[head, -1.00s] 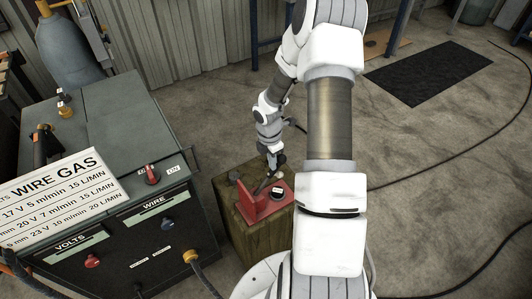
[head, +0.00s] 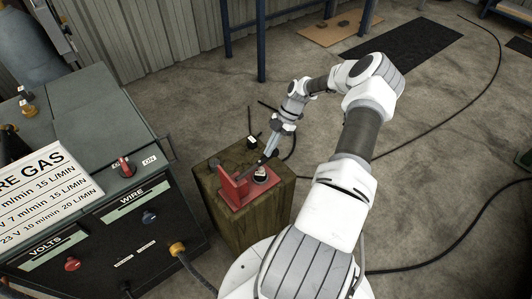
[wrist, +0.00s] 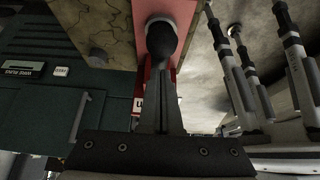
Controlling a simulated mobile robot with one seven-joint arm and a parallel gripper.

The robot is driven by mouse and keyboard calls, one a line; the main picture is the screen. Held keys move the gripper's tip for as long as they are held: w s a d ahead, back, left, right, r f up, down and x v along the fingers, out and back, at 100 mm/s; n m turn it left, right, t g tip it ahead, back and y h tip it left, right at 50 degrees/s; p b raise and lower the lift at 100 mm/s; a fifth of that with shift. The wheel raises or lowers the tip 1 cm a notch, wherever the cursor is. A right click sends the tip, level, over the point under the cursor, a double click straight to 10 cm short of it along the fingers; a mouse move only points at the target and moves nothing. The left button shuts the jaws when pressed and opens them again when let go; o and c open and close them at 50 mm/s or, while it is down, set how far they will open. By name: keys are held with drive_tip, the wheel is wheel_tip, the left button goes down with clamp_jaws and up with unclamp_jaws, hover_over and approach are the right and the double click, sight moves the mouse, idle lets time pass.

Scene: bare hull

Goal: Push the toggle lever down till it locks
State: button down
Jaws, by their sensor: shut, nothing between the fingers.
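The red toggle clamp (head: 233,189) sits on top of a wooden block. Its lever slants up toward my gripper and ends in a black knob, which the wrist view shows close up (wrist: 162,38). My gripper (head: 266,154) is shut and empty, and reaches down over the clamp from behind. In the wrist view, the shut fingertips (wrist: 160,72) appear right at the knob. I cannot tell whether they touch it. The fingers partly cover the clamp's red body there. A dark round part with a white label (head: 260,175) sits on the red base.
The wooden block (head: 250,222) stands just right of a dark green welding machine (head: 90,135) with knobs and a cable. A blue-legged bench (head: 262,45) is behind. Black cables lie on the concrete floor, which is mostly open at right.

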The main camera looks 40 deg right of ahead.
drive_tip(key=shift+d+f+b, duration=0.2)
drive_tip(key=shift+f+b, duration=0.4)
drive_tip(key=shift+b, duration=0.05)
drive_tip(key=shift+d+f+b, duration=0.2)
drive_tip(key=shift+f+b, duration=0.4)
drive_tip(key=shift+s+f, duration=0.1)
drive_tip(key=shift+f, duration=0.05)
